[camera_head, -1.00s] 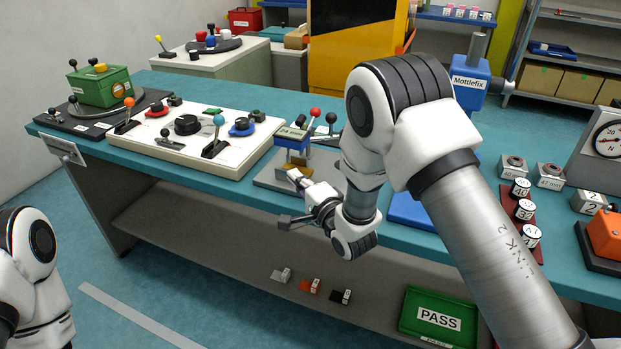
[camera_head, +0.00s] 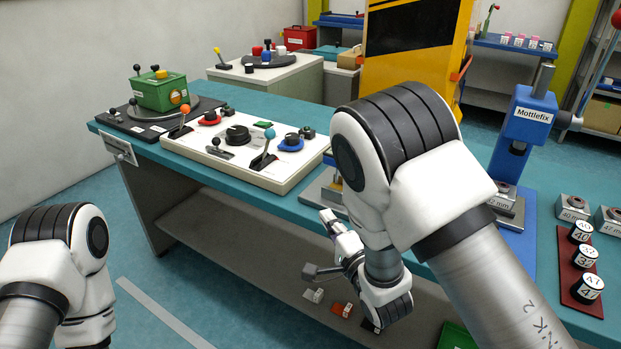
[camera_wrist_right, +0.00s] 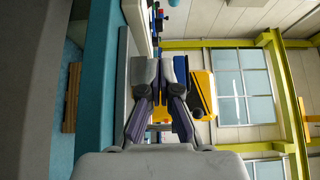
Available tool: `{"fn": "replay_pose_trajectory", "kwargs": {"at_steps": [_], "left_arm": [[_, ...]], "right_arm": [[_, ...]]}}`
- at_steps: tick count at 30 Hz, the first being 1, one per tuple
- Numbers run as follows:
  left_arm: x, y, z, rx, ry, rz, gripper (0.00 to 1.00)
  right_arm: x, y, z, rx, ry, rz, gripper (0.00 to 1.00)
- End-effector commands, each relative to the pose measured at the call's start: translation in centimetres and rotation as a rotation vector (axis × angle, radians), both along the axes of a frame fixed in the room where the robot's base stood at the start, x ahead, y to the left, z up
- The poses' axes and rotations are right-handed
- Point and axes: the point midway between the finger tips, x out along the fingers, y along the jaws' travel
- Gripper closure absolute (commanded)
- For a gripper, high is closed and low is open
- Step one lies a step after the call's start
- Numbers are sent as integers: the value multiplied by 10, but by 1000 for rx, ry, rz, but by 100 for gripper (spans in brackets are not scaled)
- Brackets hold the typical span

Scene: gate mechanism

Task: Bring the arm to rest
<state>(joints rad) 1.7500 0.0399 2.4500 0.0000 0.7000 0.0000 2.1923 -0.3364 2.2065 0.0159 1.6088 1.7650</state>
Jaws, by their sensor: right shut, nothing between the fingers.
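My right arm comes in from the lower right and is bent at the elbow in front of the teal workbench (camera_head: 222,180). My right gripper (camera_head: 327,217) hangs off the bench's front edge, pointing up and left in the head view. It is shut and empty, touching nothing that I can see. In the right wrist view its two fingers (camera_wrist_right: 162,78) stand close together. My left arm shows at the lower left, but its gripper is out of the picture.
A white panel (camera_head: 190,155) with levers and knobs lies on the bench, left of my right arm. A green box (camera_head: 160,92) stands behind it. The blue Mottlefix press (camera_head: 528,120) and a red tray of weights (camera_head: 570,285) are to the right. My right arm hides part of the bench.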

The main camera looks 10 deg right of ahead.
Motion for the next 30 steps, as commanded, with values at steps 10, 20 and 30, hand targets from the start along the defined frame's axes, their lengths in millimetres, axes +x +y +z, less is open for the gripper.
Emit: {"fn": "replay_pose_trajectory", "kwargs": {"at_steps": [10, 20, 30], "left_arm": [[0, 0, 18, 0, 0, 0, 60], [0, 0, 27, 0, 0, 0, 60], [0, 0, 26, 0, 0, 0, 60]], "right_arm": [[-62, -72, -134, -19, 390, -158, 100], [-290, -132, -275, -925, 1112, 398, 100], [-342, -129, -277, -1293, 1034, 994, 100]]}}
